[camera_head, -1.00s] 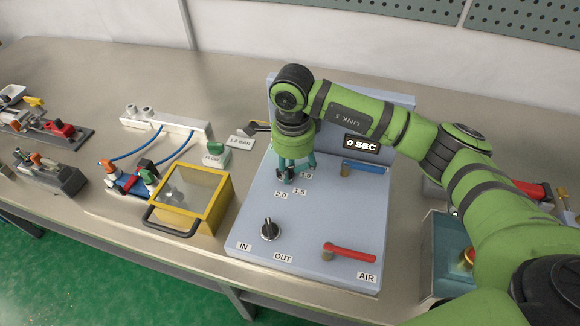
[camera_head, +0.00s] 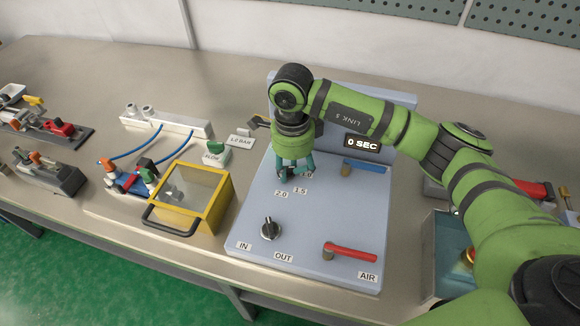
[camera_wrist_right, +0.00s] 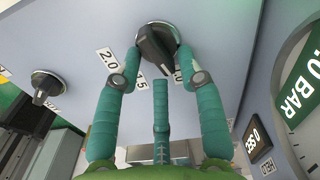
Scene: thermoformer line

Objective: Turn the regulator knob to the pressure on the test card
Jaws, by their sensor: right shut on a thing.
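The dark regulator knob (camera_wrist_right: 155,45) sits in a silver ring on the blue-grey panel (camera_head: 316,222). In the right wrist view its ridge slants toward the gap between the labels 1.5 and 1.0; the exact setting is unclear. Label 2.0 (camera_wrist_right: 107,59) is left of it. My right gripper (camera_head: 291,172) points down at the panel, its teal fingers closed around the knob; they hide most of it in the head view. A white card (camera_head: 241,142) ending in "BAR" lies behind the panel's left side; its digits are too small to read surely. My left gripper is not visible.
A second knob (camera_head: 269,228) stands between IN and OUT labels. A red lever (camera_head: 350,253) and a blue lever (camera_head: 366,166) are on the panel. A yellow-framed box (camera_head: 203,205) stands at its left. A round gauge (camera_wrist_right: 300,150) with a green "BAR" field shows partly.

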